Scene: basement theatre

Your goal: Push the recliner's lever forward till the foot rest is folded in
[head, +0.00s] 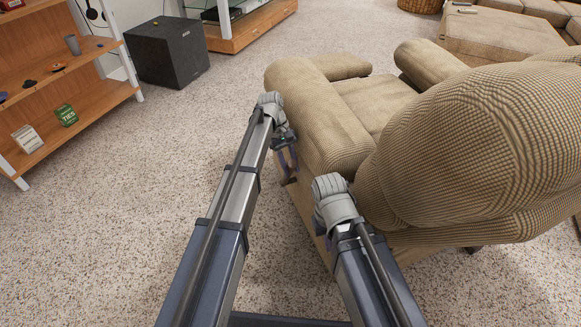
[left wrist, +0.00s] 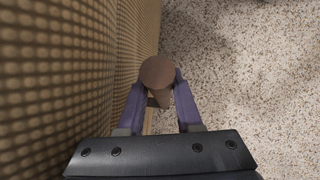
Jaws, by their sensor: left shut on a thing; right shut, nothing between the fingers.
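The tan recliner (head: 330,128) fills the right of the head view, its back toward me. A padded part at its front (head: 342,66), which looks like the foot rest, shows past the seat; how far it is out I cannot tell. My left gripper (head: 287,160) is low beside the recliner's left side. In the left wrist view its purple fingers (left wrist: 160,88) are shut on the brown, round-ended lever (left wrist: 157,72), close to the woven side (left wrist: 70,70). My right arm bends beside the recliner's back; its gripper is hidden.
A wooden shelf unit (head: 75,95) stands at the left, and a black speaker box (head: 168,52) at the far left. A tan ottoman (head: 490,38) is beyond the recliner. Speckled carpet (head: 110,215) is clear to the left of the recliner.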

